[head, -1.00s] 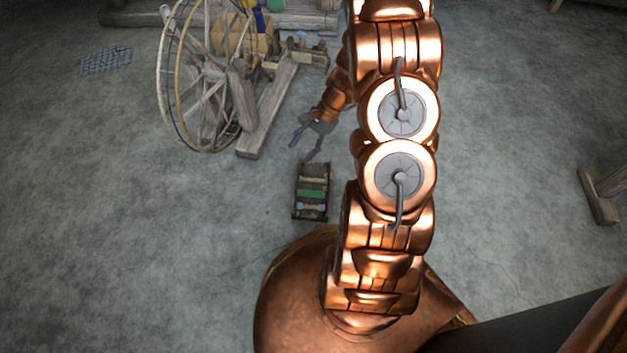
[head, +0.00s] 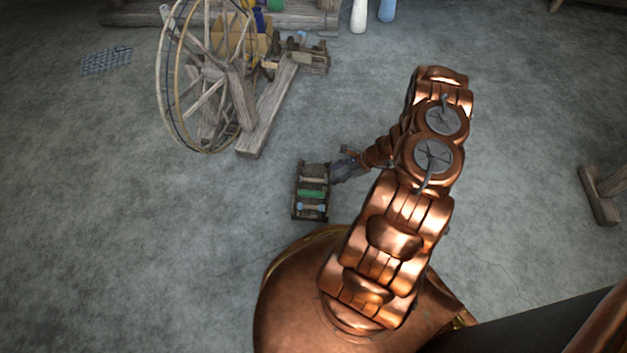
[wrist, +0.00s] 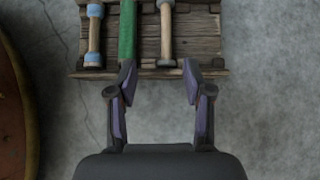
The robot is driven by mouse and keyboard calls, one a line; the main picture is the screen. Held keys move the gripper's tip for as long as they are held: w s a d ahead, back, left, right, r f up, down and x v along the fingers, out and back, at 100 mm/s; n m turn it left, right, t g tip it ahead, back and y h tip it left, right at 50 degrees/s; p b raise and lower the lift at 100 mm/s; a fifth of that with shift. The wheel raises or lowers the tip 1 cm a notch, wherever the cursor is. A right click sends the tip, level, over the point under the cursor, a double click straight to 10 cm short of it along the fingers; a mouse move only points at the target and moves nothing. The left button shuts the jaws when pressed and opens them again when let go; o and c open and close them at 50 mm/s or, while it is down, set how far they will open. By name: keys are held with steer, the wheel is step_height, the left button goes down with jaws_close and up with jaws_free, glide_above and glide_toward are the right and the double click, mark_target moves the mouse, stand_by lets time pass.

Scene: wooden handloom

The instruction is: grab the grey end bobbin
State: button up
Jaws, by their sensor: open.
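The grey end bobbin (wrist: 167,30), with a pale shaft and a greyish lower end, lies in a small wooden tray (wrist: 214,47); its upper end runs out of the wrist view. My gripper (wrist: 159,72) is open, with its two fingertips at the near edge of the tray. The bobbin's near end lines up between the fingers, a little ahead of them, and is not gripped. In the head view the tray (head: 298,207) sits on the floor, and my gripper (head: 335,171) is at its right side.
A green bobbin (wrist: 127,30) lies just left of the grey one, close to the left finger. A blue-ended bobbin (wrist: 94,35) lies farther left. A spinning wheel (head: 205,85) stands beyond the tray. Bare floor lies left of the tray.

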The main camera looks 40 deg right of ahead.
mark_target(320, 179)
steer(key=shift+d+f+b+x, duration=0.15)
steer(key=shift+b+x, duration=0.35)
steer(key=shift+x, duration=0.45)
steer(key=shift+d+f+b+x, duration=0.15)
steer(key=shift+b+x, duration=0.3)
steer(key=shift+x, duration=0.55)
steer(key=shift+d+b+x, duration=0.2)
steer(key=shift+b+x, duration=0.3)
steer(key=shift+x, duration=0.45)
steer(key=shift+w+a+f+b, duration=0.4)
steer(key=shift+w+a+f, duration=0.3)
steer(key=shift+w, duration=0.1)
steer(key=c, duration=0.9)
